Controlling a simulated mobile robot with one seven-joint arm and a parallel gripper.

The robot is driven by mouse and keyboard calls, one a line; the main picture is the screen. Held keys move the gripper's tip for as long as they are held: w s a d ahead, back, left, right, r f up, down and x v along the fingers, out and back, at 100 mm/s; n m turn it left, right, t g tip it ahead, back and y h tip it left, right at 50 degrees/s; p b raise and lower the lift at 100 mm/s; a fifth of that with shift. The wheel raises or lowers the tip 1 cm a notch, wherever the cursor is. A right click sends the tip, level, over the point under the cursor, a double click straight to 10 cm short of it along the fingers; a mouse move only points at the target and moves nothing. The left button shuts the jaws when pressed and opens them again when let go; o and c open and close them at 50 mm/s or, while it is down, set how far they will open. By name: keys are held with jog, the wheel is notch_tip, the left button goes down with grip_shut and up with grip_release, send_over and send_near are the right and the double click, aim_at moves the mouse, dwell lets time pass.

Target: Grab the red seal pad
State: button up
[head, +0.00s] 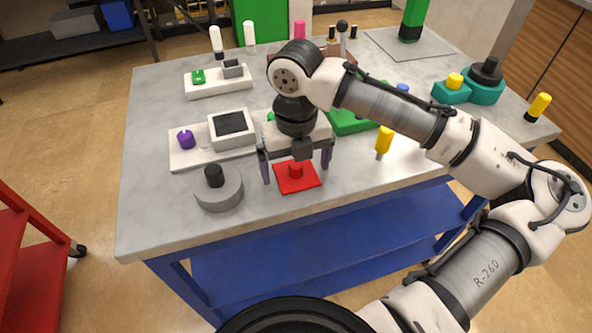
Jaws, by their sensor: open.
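The red seal pad (290,185) is a flat red square with a small raised red knob in its middle. It lies on the grey tabletop near the front edge. My gripper (297,174) points down over it, with its two fingers apart on the left and right of the knob. Nothing is held between the fingers. I cannot tell exactly how high the fingertips are above the table.
A grey round part with a black knob (218,190) stands left of the pad. A white base with a purple knob (186,139) lies behind it. A yellow-handled tool (384,141) and a green block (349,122) are to the right. The table's front left corner is clear.

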jog(key=shift+c, duration=0.5)
jog(key=c, duration=1)
jog(key=shift+o, duration=0.2)
